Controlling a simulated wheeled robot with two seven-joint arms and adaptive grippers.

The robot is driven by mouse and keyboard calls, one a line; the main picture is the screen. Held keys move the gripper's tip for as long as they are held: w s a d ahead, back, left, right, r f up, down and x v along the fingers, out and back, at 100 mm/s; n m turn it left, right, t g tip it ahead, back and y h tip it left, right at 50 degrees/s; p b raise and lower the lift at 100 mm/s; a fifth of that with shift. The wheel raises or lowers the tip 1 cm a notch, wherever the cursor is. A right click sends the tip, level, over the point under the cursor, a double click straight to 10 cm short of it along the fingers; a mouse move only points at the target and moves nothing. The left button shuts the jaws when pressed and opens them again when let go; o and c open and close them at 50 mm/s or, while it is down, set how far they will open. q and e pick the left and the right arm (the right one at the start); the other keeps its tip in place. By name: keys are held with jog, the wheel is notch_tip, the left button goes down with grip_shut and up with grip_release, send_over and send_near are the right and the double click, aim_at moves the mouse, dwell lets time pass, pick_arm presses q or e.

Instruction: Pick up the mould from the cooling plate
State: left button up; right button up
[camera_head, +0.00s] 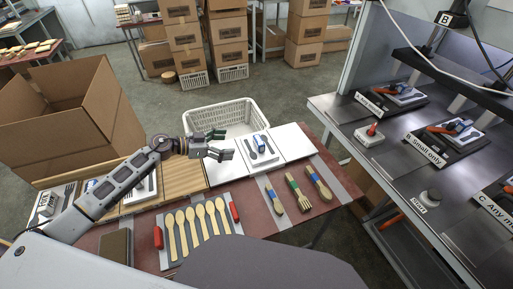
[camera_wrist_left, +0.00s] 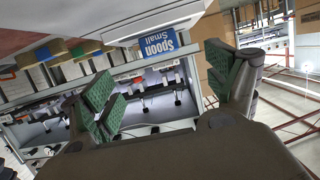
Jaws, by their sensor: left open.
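The mould (camera_head: 264,153) is a light metal plate with dark spoon-shaped marks and a blue piece in its middle. It lies on the white cooling plate (camera_head: 292,143) on the table. My left gripper (camera_head: 226,144) is open and empty, just left of the mould and apart from it. In the left wrist view, a blue label reading "Spoon Small" (camera_wrist_left: 158,44) shows between and beyond the green-padded fingers of my left gripper (camera_wrist_left: 165,85). My right gripper is in neither view.
A white basket (camera_head: 236,116) stands behind the plate. Several wooden spoons (camera_head: 193,226) and a red-handled rack lie in front. Bundled utensils (camera_head: 299,193) lie right of them. A large open carton (camera_head: 62,125) stands left. A metal bench with presses (camera_head: 458,137) is at right.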

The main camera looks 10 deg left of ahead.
aim_at(255, 141)
pick_arm(q)
jog(key=shift+b+x, duration=0.35)
jog(key=shift+x, duration=3.4)
jog(key=shift+w+d+f, duration=0.25)
jog(key=shift+w+d, duration=0.05)
jog(key=shift+d, duration=0.15)
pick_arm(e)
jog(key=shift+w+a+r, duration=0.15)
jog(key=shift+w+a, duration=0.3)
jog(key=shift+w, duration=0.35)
pick_arm(q)
jog(key=shift+d, duration=0.1)
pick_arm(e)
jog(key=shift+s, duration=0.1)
pick_arm(q)
jog(key=shift+w+d, duration=0.5)
jog(key=shift+d, duration=0.2)
jog(key=shift+b+x, duration=0.4)
jog(key=shift+x, duration=1.3)
jog(key=shift+r, duration=0.15)
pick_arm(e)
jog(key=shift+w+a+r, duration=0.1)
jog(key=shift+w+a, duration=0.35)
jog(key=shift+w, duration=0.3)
